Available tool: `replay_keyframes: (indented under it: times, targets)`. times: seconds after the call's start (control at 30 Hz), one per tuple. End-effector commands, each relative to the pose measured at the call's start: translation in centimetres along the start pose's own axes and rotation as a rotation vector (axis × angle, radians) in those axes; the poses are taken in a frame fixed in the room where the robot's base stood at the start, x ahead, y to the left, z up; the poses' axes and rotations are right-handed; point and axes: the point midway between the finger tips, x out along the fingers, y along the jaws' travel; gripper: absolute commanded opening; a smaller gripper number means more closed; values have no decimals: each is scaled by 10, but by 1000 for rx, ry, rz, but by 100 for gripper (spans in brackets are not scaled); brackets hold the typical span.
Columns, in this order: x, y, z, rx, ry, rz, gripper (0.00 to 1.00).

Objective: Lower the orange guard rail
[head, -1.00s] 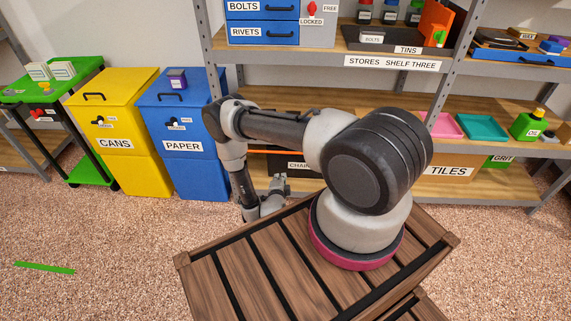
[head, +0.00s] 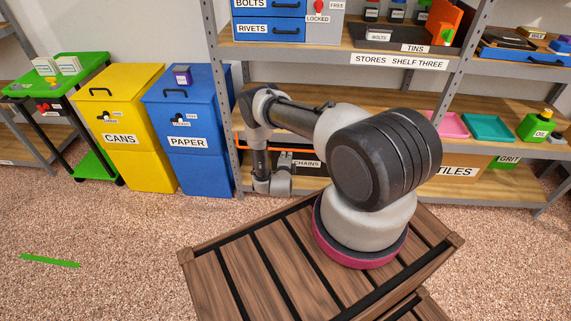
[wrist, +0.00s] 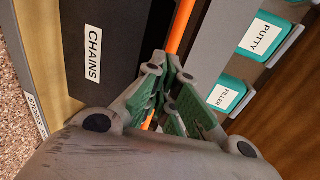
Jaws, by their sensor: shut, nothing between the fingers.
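The orange guard rail (wrist: 181,26) shows in the wrist view as a thin bar running down from the top edge to behind my gripper. A bit of orange also shows between the finger linkages, lower down. My gripper (wrist: 163,66) has its green-padded fingers drawn together, with nothing held between them. The fingertips lie over the line of the rail; I cannot tell whether they touch it.
A dark bin labelled CHAINS (wrist: 104,36) is left of the rail in the wrist view. Teal containers labelled PUTTY (wrist: 262,37) and FILLER (wrist: 225,97) are on the right. A blue PAPER bin (head: 190,130) stands left of the shelf. Carpet is open in front.

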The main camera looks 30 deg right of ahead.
Motion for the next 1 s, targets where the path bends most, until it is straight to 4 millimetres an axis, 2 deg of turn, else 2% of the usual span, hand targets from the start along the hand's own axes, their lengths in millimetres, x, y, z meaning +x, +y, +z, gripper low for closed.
replay_keyframes:
  times: [0.17,0.53,0.7,1.0]
  targets:
    - [10,-3,0,-1,1,1,0]
    - [13,-3,0,-1,0,1,0]
    - [26,1,-1,0,1,1,0]
    - [26,1,0,-1,0,1,0]
